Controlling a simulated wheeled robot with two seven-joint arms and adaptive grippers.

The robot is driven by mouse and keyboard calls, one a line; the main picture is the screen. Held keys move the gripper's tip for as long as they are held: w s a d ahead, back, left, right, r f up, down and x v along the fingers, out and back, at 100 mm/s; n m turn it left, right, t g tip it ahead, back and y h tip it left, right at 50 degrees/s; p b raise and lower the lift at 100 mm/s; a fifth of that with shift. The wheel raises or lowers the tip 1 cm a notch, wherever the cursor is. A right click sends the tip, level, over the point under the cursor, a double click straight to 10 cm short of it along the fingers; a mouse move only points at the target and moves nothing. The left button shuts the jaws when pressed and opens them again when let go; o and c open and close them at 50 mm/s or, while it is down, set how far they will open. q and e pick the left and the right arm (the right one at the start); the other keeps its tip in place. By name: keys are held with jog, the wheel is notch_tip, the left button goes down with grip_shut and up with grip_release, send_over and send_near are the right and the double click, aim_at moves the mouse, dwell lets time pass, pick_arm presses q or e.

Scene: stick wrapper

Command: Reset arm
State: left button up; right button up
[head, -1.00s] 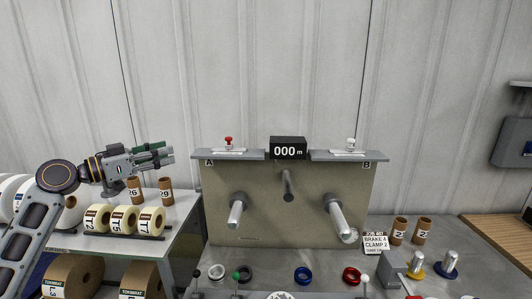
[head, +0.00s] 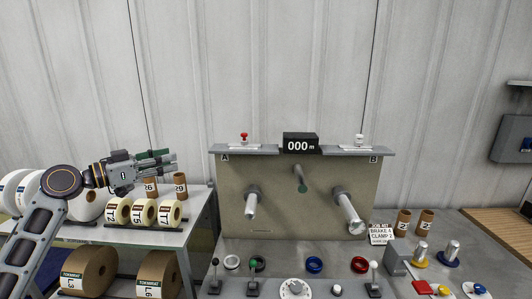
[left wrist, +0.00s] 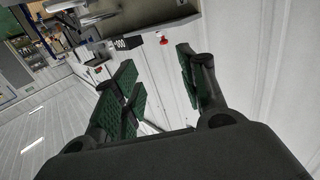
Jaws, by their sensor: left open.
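My left arm comes in from the left in the head view, bent at the elbow. My left gripper (head: 162,162) points right, in front of the wall above the side table with the rolls. In the left wrist view its green-padded fingers (left wrist: 160,88) are apart with nothing between them. My right gripper is not in view.
A beige machine panel (head: 297,205) with spindles and a black counter (head: 300,143) reading 000 m stands at the centre. Several cream rolls (head: 144,212) and brown cores (head: 180,186) sit on the side table. Levers, colored rings and a card (head: 381,235) sit on the grey bench.

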pick_arm(q)
jog(key=s+d+f+n+g+y, duration=0.1)
jog(key=s+d+f+y, duration=0.15)
jog(key=f, duration=0.75)
jog(key=s+d+f+g+y, duration=0.1)
jog(key=s+d+f+g, duration=0.15)
jog(key=f, duration=0.75)
jog(key=s+d+f+n+g+y, duration=0.15)
jog(key=s+d+f, duration=0.25)
jog(key=f, duration=0.6)
jog(key=s+a+f+n+g+y, duration=0.15)
jog(key=s+f+y, duration=0.25)
jog(key=s+f, duration=0.55)
jog(key=s+a+f+n+g+y, duration=0.1)
jog(key=s+f+n+g+y, duration=0.15)
jog(key=s+f, duration=0.7)
jog(key=s+f+y, duration=0.1)
jog(key=s+f, duration=0.2)
jog(key=f, duration=1.2)
jog(key=s+f, duration=0.4)
jog(key=f, duration=1.1)
jog(key=s+a+f+g, duration=0.1)
jog(key=s+a+f, duration=0.1)
jog(key=s+f, duration=0.7)
jog(key=s+a+f+g, duration=0.1)
jog(key=s+a+f, duration=0.1)
jog(key=s+f, duration=0.8)
jog(key=s, duration=0.2)
jog(key=shift+s, duration=0.35)
jog(key=shift+n, duration=0.25)
